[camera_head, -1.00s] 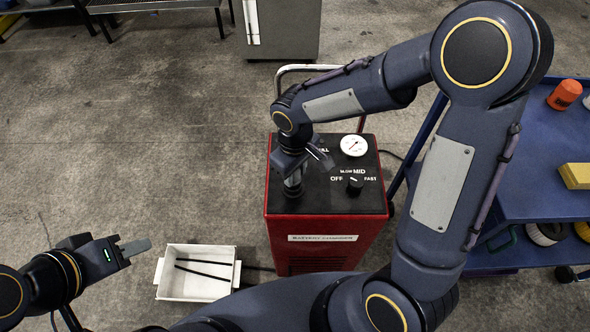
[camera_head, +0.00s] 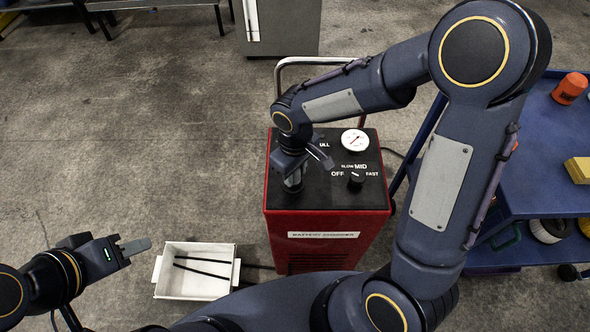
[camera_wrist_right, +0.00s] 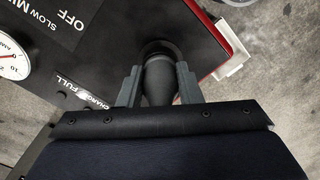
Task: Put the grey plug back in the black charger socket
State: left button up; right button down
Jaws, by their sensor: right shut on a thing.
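The grey plug (camera_wrist_right: 157,84) is upright between the fingers of my right gripper (camera_wrist_right: 158,88), which is shut on it. In the head view, my right gripper (camera_head: 292,180) is over the near left part of the charger's black top. In the right wrist view, the plug's far end meets the black round socket (camera_wrist_right: 159,47). How deep it sits in the socket I cannot tell. In the head view, the fingers and wrist largely hide plug and socket. My left gripper (camera_head: 134,247) is empty at the lower left, and its finger gap is unclear.
The red charger (camera_head: 318,246) has a gauge (camera_head: 355,141) and a knob (camera_head: 356,179) beside my right gripper. A white bin (camera_head: 193,287) with dark rods stands on the floor at left. A blue cart (camera_head: 540,150) stands at right.

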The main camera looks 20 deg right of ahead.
jog(key=c, duration=0.9)
grip_release()
jog(key=shift+c, duration=0.2)
jog(key=shift+r+p, duration=0.45)
jog(key=shift+r, duration=3.45)
